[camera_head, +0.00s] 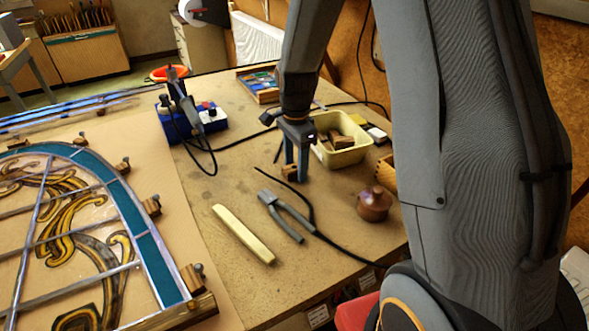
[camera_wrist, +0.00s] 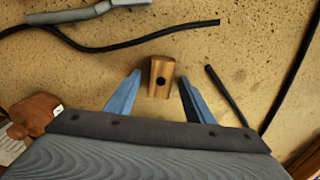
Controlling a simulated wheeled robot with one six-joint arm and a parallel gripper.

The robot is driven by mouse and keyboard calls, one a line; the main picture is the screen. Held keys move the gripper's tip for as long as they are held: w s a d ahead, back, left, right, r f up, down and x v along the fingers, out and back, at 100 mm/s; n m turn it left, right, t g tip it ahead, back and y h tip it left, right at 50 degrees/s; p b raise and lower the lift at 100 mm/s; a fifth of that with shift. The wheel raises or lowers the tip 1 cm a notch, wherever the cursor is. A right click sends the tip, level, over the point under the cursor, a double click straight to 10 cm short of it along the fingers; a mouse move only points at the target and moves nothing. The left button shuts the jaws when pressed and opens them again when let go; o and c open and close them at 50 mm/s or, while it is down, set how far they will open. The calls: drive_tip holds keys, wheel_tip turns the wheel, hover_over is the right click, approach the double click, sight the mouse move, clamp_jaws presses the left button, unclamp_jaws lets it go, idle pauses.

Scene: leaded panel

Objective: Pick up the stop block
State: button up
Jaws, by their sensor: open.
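The stop block is a small brown wooden block with a dark round hole. In the wrist view the stop block (camera_wrist: 162,77) lies on the bench top, just ahead of and between the two blue fingertips of my gripper (camera_wrist: 160,92). There is a gap on each side of it. In the head view my gripper (camera_head: 297,172) points down at the bench, and the stop block (camera_head: 290,172) shows beside the fingers, partly covered by them. My gripper is open and holds nothing.
A yellow tub (camera_head: 342,150) with wooden blocks stands close behind my gripper. Pliers (camera_head: 283,215), a pale yellow bar (camera_head: 243,234) and a brown round pot (camera_head: 374,204) lie nearer. A black cable (camera_head: 305,196) runs close by. The leaded panel (camera_head: 149,240) is at left.

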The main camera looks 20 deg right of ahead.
drive_tip(key=c, duration=1.1)
drive_tip(key=shift+r, duration=0.15)
